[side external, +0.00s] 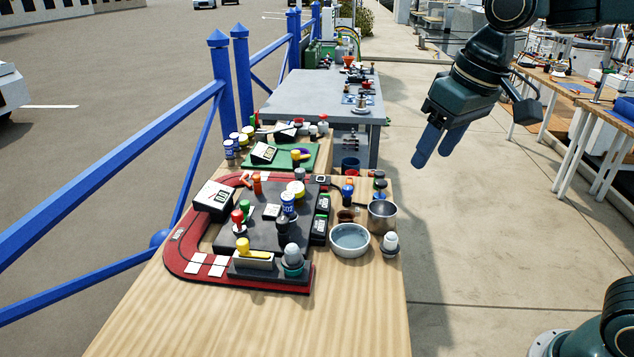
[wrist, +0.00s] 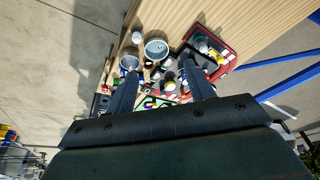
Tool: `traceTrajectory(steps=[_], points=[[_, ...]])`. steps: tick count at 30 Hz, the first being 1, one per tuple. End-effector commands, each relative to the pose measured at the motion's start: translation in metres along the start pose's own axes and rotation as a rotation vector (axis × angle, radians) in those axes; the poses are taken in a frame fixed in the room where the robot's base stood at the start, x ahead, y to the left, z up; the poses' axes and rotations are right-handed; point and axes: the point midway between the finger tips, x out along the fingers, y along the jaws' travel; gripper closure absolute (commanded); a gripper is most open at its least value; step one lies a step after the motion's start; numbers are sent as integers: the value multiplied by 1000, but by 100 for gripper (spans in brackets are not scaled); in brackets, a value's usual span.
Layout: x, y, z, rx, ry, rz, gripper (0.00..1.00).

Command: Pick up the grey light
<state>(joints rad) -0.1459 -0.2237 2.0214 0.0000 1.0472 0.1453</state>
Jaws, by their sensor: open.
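My gripper (side external: 434,152) is open and empty, high above and to the right of the table in the side view. In the wrist view its two fingers (wrist: 161,68) reach over the cluster of items with nothing between them. A grey dome-topped light (side external: 293,254) on a teal base stands at the front edge of the red tray, beside a yellow-handled piece. A similar light with a paler dome (side external: 390,241) stands right of the bowl at the table's right edge. I cannot tell for sure which one is the grey light. The individual lights are too small to identify in the wrist view.
The red tray (side external: 174,262) holds a dark board with several coloured knobs, meters and switches. A blue-grey bowl (side external: 350,240) and a metal cup (side external: 382,217) stand close to the lights. The front of the wooden table (side external: 240,325) is clear. A blue railing (side external: 110,175) runs along the left.

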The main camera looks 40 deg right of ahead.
Motion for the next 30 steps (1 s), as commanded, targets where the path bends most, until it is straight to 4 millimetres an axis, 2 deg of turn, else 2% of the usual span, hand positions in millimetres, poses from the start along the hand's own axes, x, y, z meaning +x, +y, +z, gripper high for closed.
traceTrajectory(steps=[6,15,24,30], points=[[19,-24,-42,0,-64,-2,47],[57,-60,-91,0,-148,5,47],[109,-102,-126,0,-229,22,47],[141,-127,-140,0,-272,35,47]])
